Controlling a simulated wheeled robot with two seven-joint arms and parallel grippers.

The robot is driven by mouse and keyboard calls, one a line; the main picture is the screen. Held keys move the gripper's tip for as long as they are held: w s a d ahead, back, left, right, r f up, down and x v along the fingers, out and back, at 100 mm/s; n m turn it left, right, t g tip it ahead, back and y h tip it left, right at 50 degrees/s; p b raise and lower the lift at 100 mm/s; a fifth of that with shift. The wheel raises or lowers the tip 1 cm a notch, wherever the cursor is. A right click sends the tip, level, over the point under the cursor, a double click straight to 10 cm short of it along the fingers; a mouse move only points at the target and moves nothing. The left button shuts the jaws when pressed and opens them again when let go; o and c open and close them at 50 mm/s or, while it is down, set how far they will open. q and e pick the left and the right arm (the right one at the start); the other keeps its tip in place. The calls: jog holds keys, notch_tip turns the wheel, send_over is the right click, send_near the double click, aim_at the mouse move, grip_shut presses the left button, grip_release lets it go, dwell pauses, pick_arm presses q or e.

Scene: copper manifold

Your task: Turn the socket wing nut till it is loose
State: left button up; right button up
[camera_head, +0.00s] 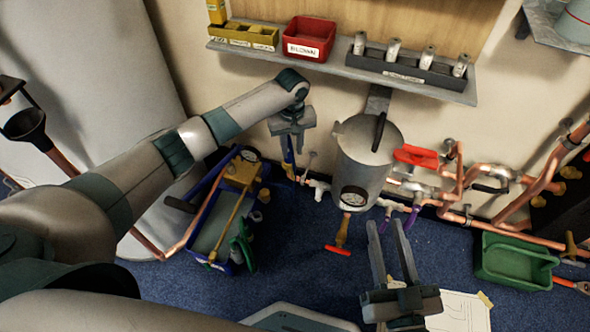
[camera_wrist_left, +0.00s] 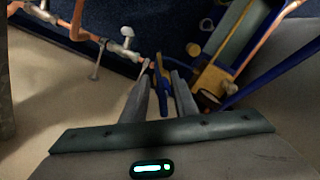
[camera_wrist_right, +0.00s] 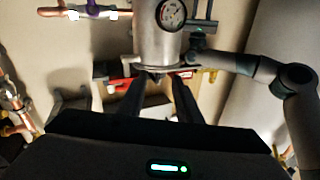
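My left gripper (camera_head: 292,136) points down at the wall pipework, left of the grey pot (camera_head: 367,165). In the left wrist view, a slim blue piece with a yellow part beside it (camera_wrist_left: 163,98) stands between the fingers of the left gripper (camera_wrist_left: 162,84). Whether the fingers press on it I cannot tell. I cannot pick out the socket wing nut for certain; this blue piece, by the copper pipe's end, may be it. My right gripper (camera_head: 390,232) is open and empty below and right of the pot; its spread fingers (camera_wrist_right: 156,95) also show in the right wrist view.
A blue tool caddy (camera_head: 215,225) stands on the floor close to the left arm. Copper pipes (camera_head: 468,214) with valves run along the wall. A green bin (camera_head: 515,262) lies at right. A shelf (camera_head: 335,66) with a red bin (camera_head: 309,38) is above the left gripper.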

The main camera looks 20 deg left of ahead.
aim_at(292, 174)
pick_arm(q)
jog(key=shift+f, duration=0.15)
